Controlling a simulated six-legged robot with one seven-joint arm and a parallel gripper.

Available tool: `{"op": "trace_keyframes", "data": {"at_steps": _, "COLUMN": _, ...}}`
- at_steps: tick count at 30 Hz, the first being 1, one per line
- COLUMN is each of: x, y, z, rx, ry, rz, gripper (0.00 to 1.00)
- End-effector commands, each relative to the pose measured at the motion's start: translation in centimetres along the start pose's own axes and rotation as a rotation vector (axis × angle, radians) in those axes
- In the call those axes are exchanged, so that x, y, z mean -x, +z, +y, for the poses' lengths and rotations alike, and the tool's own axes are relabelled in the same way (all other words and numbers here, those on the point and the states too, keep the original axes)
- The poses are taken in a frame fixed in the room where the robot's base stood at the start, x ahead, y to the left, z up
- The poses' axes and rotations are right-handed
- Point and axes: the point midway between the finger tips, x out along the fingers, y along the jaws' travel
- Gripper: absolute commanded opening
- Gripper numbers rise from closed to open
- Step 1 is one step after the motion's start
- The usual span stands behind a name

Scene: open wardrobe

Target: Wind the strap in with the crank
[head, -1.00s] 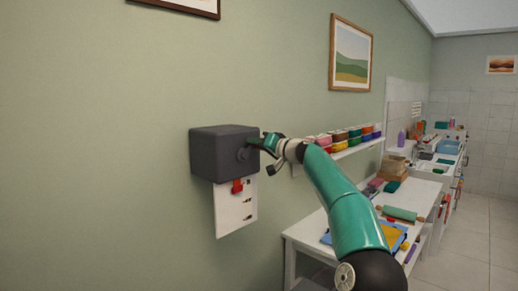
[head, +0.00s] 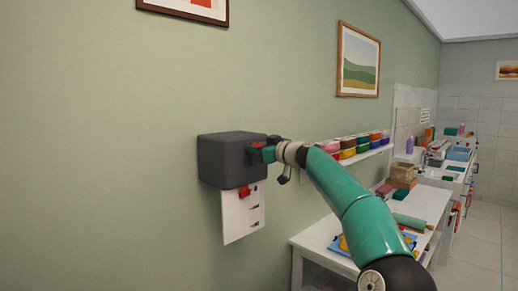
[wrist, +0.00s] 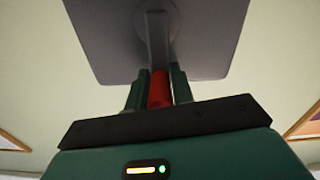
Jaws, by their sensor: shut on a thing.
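A dark grey winder box (head: 225,160) is fixed to the green wall; its underside or face also shows in the wrist view (wrist: 95,40). In the wrist view a grey crank arm (wrist: 157,50) runs from a round hub to a red crank handle (wrist: 159,90). My gripper (head: 262,153) is at the right side of the box, and its two green fingers (wrist: 158,92) are shut around the red handle. A short red strap end (head: 244,192) hangs just under the box, in front of a white board (head: 240,218) with dark marks.
A white table (head: 330,240) with a green roll and other items stands to the right, below my arm. A shelf (head: 368,152) with several coloured bowls is on the wall behind. Framed pictures hang above.

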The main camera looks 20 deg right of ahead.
Motion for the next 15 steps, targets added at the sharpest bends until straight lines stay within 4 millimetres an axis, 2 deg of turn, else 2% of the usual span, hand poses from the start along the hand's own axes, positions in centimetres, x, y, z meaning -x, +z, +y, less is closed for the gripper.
{"op": "trace_keyframes", "data": {"at_steps": 15, "x": 0.0, "y": 0.16, "z": -0.11, "rx": 0.047, "ry": 0.003, "rz": -0.003, "gripper": 0.01}}
